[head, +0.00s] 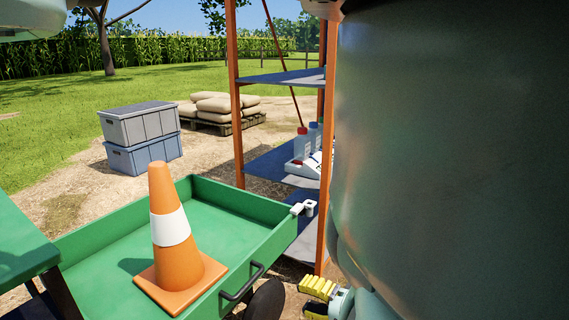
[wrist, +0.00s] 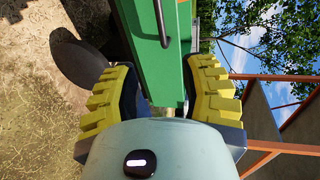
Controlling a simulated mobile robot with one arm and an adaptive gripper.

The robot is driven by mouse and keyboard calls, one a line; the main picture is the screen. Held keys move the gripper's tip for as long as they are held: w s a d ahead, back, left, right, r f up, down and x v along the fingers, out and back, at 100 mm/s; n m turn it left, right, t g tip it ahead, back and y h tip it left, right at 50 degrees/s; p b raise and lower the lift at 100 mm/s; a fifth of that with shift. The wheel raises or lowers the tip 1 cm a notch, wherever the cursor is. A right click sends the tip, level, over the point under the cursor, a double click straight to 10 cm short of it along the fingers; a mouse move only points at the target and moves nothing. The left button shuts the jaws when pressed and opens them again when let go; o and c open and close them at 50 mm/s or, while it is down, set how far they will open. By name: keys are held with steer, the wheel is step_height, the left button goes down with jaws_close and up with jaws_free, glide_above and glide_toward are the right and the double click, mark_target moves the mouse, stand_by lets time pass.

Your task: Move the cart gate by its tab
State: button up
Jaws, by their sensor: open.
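The green cart (head: 215,225) stands at lower left in the head view, with a black handle (head: 242,283) on its near wall. A small white fitting (head: 304,207) sits at its right corner; I cannot tell whether this is the gate's tab. My gripper (head: 318,296) is low at the right, beside the cart, partly hidden by my own body. In the wrist view my gripper (wrist: 162,68) is open, its yellow fingers either side of a green cart panel (wrist: 170,75). The panel's contact with the fingers is unclear. The handle also shows there (wrist: 160,22).
An orange cone (head: 173,245) stands in the cart. An orange-posted rack (head: 238,110) with bottles (head: 302,146) stands just behind it. Stacked crates (head: 143,130) and sacks on a pallet (head: 235,124) are farther back. A dark wheel (head: 266,299) lies below the cart.

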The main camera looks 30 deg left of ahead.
steer(key=shift+g+y, duration=0.3)
steer(key=shift+g, duration=0.1)
steer(key=b+x, duration=0.4)
steer(key=x, duration=1.2)
steer(key=shift+s+f, duration=0.1)
steer(key=shift+s, duration=0.05)
jaws_close()
